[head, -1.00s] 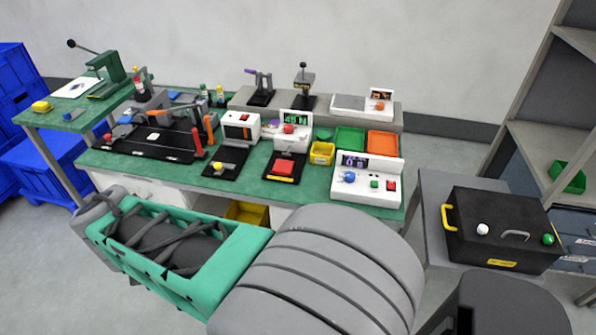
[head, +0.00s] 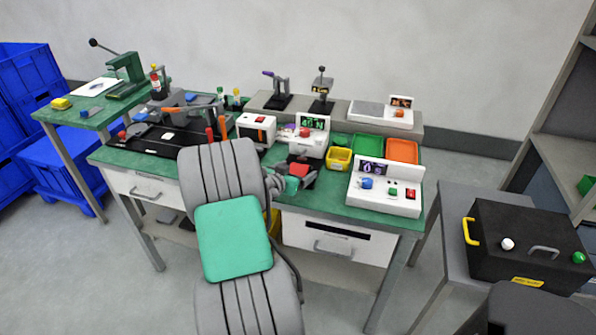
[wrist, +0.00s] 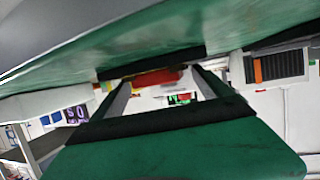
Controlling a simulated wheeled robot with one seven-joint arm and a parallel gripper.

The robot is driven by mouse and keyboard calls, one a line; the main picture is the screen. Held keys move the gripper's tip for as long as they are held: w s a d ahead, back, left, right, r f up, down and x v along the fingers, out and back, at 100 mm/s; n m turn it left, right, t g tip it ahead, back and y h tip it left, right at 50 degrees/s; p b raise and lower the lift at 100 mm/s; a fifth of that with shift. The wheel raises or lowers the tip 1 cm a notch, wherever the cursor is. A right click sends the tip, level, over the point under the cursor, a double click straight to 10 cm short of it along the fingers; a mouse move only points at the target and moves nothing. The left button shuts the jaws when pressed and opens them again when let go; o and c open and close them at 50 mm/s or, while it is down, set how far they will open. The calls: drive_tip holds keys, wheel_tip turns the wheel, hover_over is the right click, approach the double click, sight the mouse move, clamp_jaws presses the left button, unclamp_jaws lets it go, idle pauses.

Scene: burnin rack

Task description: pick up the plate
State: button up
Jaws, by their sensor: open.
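No single thing is clearly the plate; a flat grey panel (head: 367,109) on the white device at the back right and a small pale piece (head: 168,135) on the black board are the plate-like things I see. My gripper (head: 303,180) is over the front middle of the green bench, beside a red block (head: 299,169) whose black base it mostly hides. In the wrist view my gripper (wrist: 163,92) shows its two fingers apart. A red part (wrist: 152,79) shows beyond and between them; I cannot tell contact.
A white control box (head: 385,193) stands right of my gripper. Yellow (head: 339,158), green (head: 366,147) and orange (head: 401,151) trays lie behind it. The black board (head: 152,143) with upright tools is at left. A black lidded box (head: 528,240) stands on the right table.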

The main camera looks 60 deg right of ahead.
drive_tip(key=c, duration=1.5)
